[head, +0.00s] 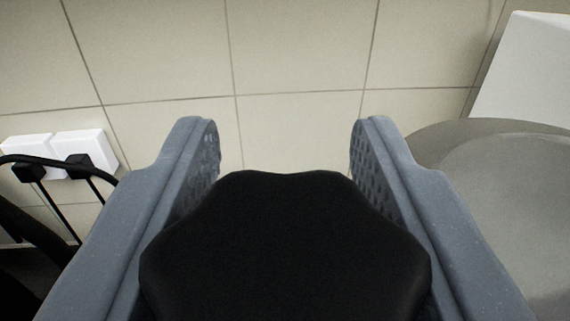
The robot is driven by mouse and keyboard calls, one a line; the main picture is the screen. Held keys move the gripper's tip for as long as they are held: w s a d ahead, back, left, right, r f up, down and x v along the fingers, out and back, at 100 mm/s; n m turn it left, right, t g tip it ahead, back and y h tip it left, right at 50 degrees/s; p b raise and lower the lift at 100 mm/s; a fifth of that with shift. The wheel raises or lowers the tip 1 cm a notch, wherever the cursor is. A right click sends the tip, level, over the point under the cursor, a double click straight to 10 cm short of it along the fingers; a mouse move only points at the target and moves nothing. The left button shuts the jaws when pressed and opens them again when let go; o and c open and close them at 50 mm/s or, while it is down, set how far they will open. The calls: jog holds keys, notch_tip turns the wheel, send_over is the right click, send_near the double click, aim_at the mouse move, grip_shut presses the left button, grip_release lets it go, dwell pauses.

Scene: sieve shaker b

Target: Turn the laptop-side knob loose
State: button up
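My gripper (285,140) shows from behind, with its two blue-grey fingers at left and right. The fingers are apart, and only tiled wall shows between their tips. Their inner faces have textured pads. A smooth black rounded shape fills the lower middle between the fingers and covers part of their inner sides; it looks like my gripper's own body. I cannot make out the laptop-side knob or the laptop in this view. Whatever lies behind the black shape is hidden.
A beige tiled wall (300,45) fills the background. At left are white sockets (92,150) with black plugs and cables (62,212). At right is a large grey rounded surface (505,200), with a white panel-like object (530,70) above it.

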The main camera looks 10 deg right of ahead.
jog(key=shift+a+f+n+y+b, duration=0.1)
jog(key=shift+a+n+y+b, duration=0.3)
jog(key=shift+b, duration=0.9)
jog(key=shift+d+y+b, duration=0.15)
jog(key=shift+y+b, duration=0.25)
jog(key=shift+b, duration=0.15)
jog(key=shift+n+y+b, duration=0.3)
jog(key=shift+b, duration=0.8)
jog(key=o, duration=1)
